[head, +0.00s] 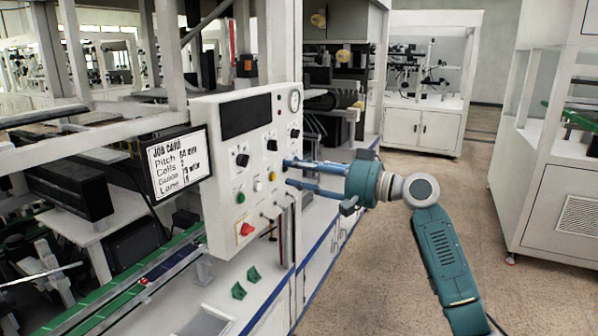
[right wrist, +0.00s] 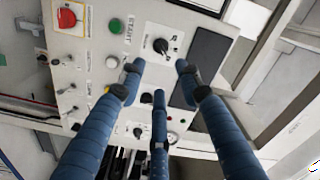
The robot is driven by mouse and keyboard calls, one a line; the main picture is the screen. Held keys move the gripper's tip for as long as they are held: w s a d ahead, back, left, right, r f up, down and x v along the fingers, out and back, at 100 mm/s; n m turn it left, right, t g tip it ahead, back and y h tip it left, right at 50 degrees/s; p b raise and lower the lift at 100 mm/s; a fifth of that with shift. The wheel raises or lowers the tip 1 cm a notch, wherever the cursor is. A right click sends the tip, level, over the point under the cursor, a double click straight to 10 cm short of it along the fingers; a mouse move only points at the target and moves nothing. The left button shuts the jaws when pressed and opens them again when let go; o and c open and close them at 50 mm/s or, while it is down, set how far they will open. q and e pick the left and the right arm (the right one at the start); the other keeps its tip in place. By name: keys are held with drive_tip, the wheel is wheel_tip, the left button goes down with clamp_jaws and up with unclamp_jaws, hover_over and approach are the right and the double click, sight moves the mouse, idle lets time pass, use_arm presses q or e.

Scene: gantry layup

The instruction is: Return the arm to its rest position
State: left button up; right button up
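My right gripper (head: 287,172) is in front of the right part of the white control panel (head: 220,199), its arm reaching in from the lower right. Its blue fingers are spread apart and nothing shows between them. In the right wrist view, the right gripper (right wrist: 158,75) also shows its fingers apart, pointing at the panel face. A black knob (right wrist: 161,46) lies just beyond the fingertips. Whether a fingertip touches the panel I cannot tell. My left arm and gripper are not in view.
A job card screen (head: 176,162) hangs left of the panel. The panel carries a red switch (head: 245,229), a green button (head: 240,197) and a gauge (head: 294,101). A white cabinet (head: 560,195) stands at right. Open floor (head: 385,260) lies between it and the bench.

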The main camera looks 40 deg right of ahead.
idle(0.4)
